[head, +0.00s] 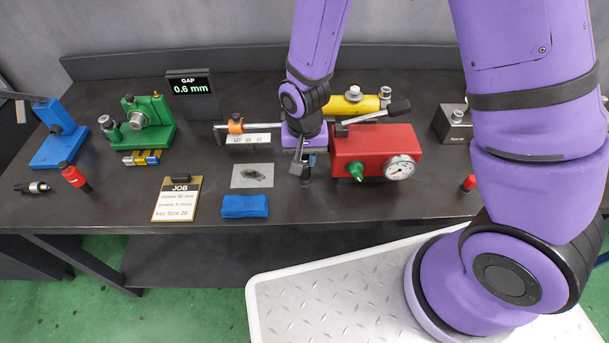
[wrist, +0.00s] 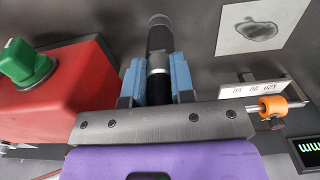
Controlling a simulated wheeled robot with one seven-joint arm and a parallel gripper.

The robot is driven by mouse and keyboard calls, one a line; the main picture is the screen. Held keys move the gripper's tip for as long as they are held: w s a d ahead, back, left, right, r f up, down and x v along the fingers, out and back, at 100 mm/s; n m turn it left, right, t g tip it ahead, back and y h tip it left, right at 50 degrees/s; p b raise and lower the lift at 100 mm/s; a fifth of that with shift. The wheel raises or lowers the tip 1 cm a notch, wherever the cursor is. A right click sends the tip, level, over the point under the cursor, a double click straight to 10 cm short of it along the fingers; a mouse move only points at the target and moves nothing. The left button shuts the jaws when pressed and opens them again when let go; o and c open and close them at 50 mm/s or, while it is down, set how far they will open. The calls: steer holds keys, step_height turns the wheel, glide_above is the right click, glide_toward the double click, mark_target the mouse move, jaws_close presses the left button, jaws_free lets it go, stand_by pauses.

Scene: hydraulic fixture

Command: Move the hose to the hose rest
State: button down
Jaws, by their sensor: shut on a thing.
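My gripper (head: 303,161) is over the middle of the bench, just left of the red pump unit (head: 375,152). Its blue fingers, seen in the wrist view (wrist: 158,72), are shut on a black cylindrical piece with a silver collar, which looks like the hose end (wrist: 158,38). In the head view the hose end (head: 305,178) points down below the fingers; whether it touches the bench I cannot tell. No length of hose shows clearly. I cannot make out which thing is the hose rest.
A labelled rail with an orange clamp (head: 235,125) stands left of my gripper. A stained grey sheet (head: 252,176), blue cloth (head: 245,206) and job board (head: 177,198) lie front left. A green fixture (head: 147,124) and blue press (head: 58,135) stand further left. Bench right of the pump is partly clear.

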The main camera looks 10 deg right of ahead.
steer(key=c, duration=0.9)
jaws_free()
step_height(320, 180, up, 11)
steer(key=shift+f, duration=0.15)
